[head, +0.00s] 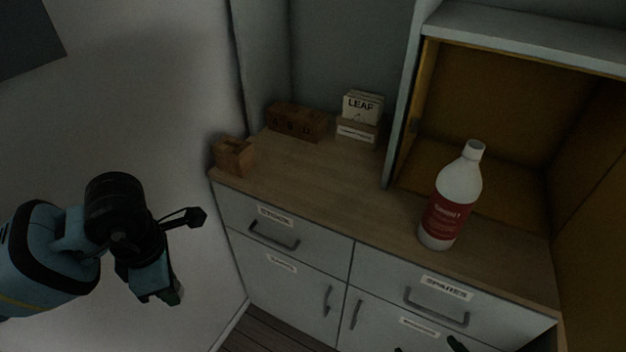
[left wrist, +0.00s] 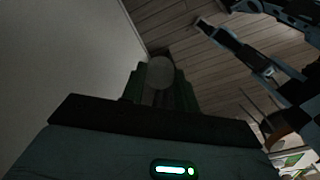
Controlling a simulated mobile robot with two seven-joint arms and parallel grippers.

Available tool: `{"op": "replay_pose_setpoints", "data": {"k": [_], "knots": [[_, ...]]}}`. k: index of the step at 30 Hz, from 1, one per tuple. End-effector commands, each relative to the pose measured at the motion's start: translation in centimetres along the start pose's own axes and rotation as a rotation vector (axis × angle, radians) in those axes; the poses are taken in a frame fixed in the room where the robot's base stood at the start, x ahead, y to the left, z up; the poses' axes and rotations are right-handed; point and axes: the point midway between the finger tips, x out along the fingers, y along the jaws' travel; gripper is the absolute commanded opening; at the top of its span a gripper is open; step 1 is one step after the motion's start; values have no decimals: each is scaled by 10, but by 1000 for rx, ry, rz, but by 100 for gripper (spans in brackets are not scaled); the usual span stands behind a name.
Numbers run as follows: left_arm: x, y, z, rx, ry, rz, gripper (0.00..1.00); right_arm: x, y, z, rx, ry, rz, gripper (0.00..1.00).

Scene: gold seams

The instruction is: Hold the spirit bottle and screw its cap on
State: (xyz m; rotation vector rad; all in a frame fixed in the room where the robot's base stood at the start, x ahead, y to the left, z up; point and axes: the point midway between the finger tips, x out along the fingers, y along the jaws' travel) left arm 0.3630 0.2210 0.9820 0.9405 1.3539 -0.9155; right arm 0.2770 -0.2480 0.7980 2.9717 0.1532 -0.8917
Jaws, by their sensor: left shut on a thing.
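The spirit bottle (head: 453,201), white with a red label, stands upright on the wooden counter at the right, in front of the open cabinet. Its neck is pale, and no separate cap can be made out on it. My left gripper (head: 167,292) is off the counter's left side, far from the bottle. In the left wrist view it is shut on a round grey disc, which looks like the cap (left wrist: 160,72). Two dark green fingertips of my right gripper (head: 428,348) show apart at the bottom edge of the head view, below the bottle, with nothing visible between them.
The counter (head: 330,186) carries a small wooden holder (head: 233,156), a wooden block (head: 297,121) and a box of cards marked LEAF (head: 361,113) at the back. An open cabinet (head: 510,128) rises behind the bottle. Drawers with handles face the front. The counter's middle is clear.

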Motion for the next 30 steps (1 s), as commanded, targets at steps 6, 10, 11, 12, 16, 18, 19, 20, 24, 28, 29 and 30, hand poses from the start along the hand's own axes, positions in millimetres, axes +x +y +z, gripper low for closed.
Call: {"op": "replay_pose_setpoints", "data": {"k": [6,10,11,12,16,18,19,20,24,28,29,30], "knots": [[4,-3,-3,-406,8,3,10,0,10,-24,6,41,16,96],[6,-4,-4,-652,13,6,10,-1,15,-38,8,65,24,96],[6,-5,-4,-709,15,7,10,-2,16,-41,9,70,26,96],[7,-5,-5,-785,17,7,10,-2,18,-45,10,76,29,96],[9,-7,-7,-1032,25,9,10,-4,23,-59,13,101,37,96],[10,-8,-8,-1166,29,9,10,-4,26,-67,15,114,42,96],[10,-8,-8,-1222,31,10,10,-5,27,-70,15,121,44,96],[11,-9,-8,-1279,33,10,10,-6,28,-74,16,126,45,96],[13,-11,-10,-1539,41,10,10,-8,32,-88,19,150,53,96],[14,-12,-11,-1759,48,11,10,-11,37,-100,22,172,60,96],[15,-12,-12,-1806,50,11,10,-12,38,-102,23,177,61,96],[15,-13,-12,-1867,52,11,10,-12,38,-106,23,184,63,96]]}}
